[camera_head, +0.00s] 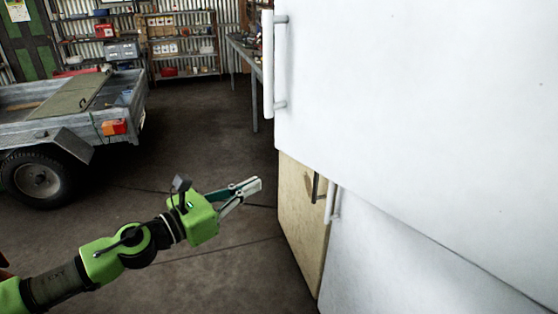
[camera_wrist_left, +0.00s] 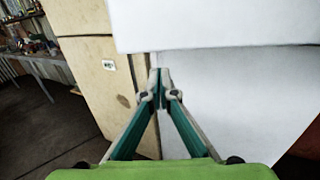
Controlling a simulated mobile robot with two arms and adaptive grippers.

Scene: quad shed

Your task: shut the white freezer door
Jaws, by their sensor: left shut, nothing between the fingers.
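A white fridge-freezer fills the right of the head view. Its large upper door (camera_head: 410,90) has a vertical white handle (camera_head: 268,65) on its left edge. The lower door (camera_head: 400,260) has a smaller handle (camera_head: 332,204). The upper door's edge stands further left than the lower one; how far either is open I cannot tell. My left gripper (camera_head: 257,184) is shut and empty, left of the doors and below the upper handle. In the left wrist view its fingertips (camera_wrist_left: 160,76) appear just under the upper door's bottom edge (camera_wrist_left: 215,42), before the lower door (camera_wrist_left: 225,100). My right gripper is out of view.
A beige cabinet (camera_head: 298,215) with a dark handle stands left of the lower door. A grey trailer (camera_head: 70,110) is at the left. Shelves (camera_head: 180,45) and a workbench (camera_head: 240,50) stand at the back. The dark floor (camera_head: 200,120) between is clear.

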